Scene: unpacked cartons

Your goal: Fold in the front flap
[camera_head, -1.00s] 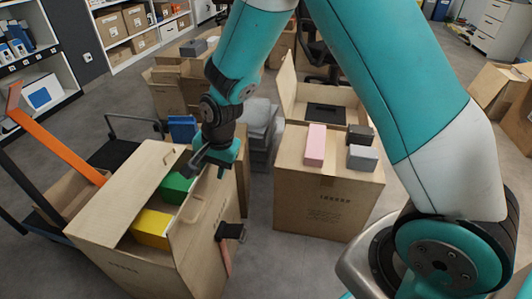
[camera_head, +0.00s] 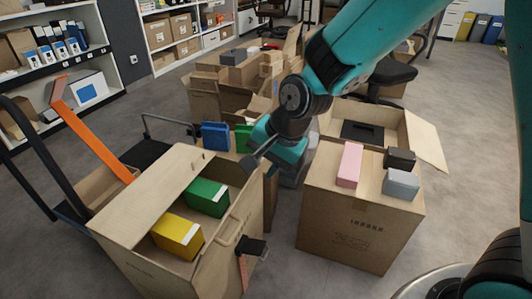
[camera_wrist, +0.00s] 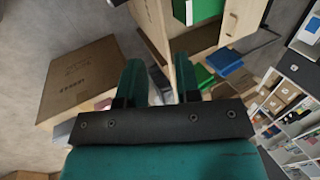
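The left open carton (camera_head: 205,262) holds a yellow box (camera_head: 178,236) and a green box (camera_head: 207,196). A broad cardboard flap (camera_head: 140,198) lies along its left side. The panel with a slot handle (camera_head: 229,228) stands on its right side. I cannot tell for sure which piece is the front flap. My gripper (camera_head: 250,162) is above the carton's far right corner, apart from the cardboard. In the wrist view my gripper (camera_wrist: 158,82) has its fingers apart with nothing between them. The wrist view also shows the green box (camera_wrist: 203,8) at the top.
A second carton (camera_head: 350,232) stands to the right, with a pink box (camera_head: 349,165), a dark box (camera_head: 399,159) and a grey box (camera_head: 401,184) on top. A cart with an orange bar (camera_head: 95,135) is at the left. More cartons stand behind. Floor is clear at the right.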

